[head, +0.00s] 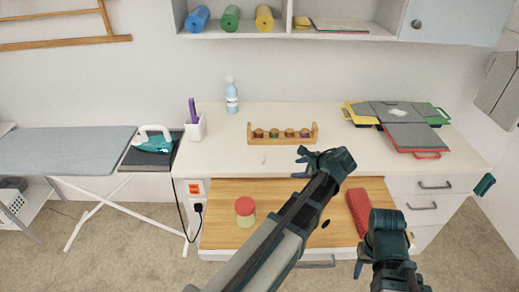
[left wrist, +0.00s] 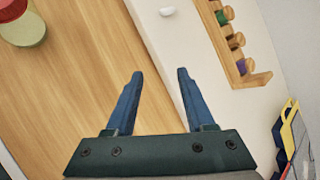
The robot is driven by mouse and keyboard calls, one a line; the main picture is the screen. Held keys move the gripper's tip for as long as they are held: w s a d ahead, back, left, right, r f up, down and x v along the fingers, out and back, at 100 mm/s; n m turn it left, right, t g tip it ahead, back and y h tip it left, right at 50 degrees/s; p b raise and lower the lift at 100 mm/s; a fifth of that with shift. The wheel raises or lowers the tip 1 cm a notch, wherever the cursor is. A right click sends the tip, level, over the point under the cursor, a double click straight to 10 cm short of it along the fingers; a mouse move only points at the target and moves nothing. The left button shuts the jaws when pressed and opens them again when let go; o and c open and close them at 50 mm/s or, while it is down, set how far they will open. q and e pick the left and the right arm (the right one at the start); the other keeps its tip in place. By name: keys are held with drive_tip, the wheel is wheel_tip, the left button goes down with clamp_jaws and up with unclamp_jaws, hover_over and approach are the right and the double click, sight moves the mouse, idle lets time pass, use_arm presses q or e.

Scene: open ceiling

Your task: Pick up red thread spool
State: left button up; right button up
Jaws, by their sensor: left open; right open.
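A small wooden rack (head: 283,140) stands on the white counter and holds several thread spools; it also shows in the left wrist view (left wrist: 258,80). In the head view the spools are tiny, and I cannot tell surely which is red. In the left wrist view a green spool (left wrist: 222,17) and a purple spool (left wrist: 243,66) show; no red one is clear there. My left gripper (head: 299,163) is open and empty, in front of the rack's right end and apart from it; its two fingers show in the wrist view (left wrist: 160,74). My right gripper (head: 360,267) is open, low at right, partly hidden.
A wooden board surface (head: 222,232) lies lower in front, with a red-lidded jar (head: 245,208) and a red case (head: 358,205). A small white object (head: 263,160) lies before the rack. A spray bottle (head: 231,98) stands behind left; flat grey-topped items (head: 405,135) lie right.

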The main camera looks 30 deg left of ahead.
sight(261, 134)
use_arm(q)
drive_tip(key=w+a+m+y+b, duration=0.1)
drive_tip(key=w+a+m, duration=0.1)
drive_tip(key=w+a, duration=0.1)
drive_tip(key=w+a+m+t+y+b, duration=0.1)
drive_tip(key=w+a+m+y+b, duration=0.1)
drive_tip(key=w+a+m, duration=0.1)
drive_tip(key=w+a+m+y+b, duration=0.1)
drive_tip(key=w+a+m+b, duration=0.1)
drive_tip(key=a, duration=0.3)
drive_tip(key=shift+w+a+r+m+t, duration=0.1)
drive_tip(key=shift+w+a+m+t, duration=0.05)
drive_tip(key=shift+w+m+t, duration=0.15)
drive_tip(key=shift+w+a+m+t, duration=0.1)
drive_tip(key=shift+w+a+m, duration=0.1)
drive_tip(key=shift+w, duration=0.2)
drive_tip(key=b+x, duration=0.1)
drive_tip(key=x, duration=0.3)
drive_tip(key=b+x, duration=0.2)
drive_tip(key=x, duration=0.3)
drive_tip(key=r+b+x, duration=0.1)
drive_tip(key=b+x, duration=0.1)
drive_tip(key=x, duration=0.3)
drive_tip(key=shift+a+f, duration=0.1)
drive_tip(key=shift+a, duration=0.1)
drive_tip(key=shift+c, duration=0.5)
clamp_jaws()
use_arm(e)
wheel_tip(261, 134, down, 12)
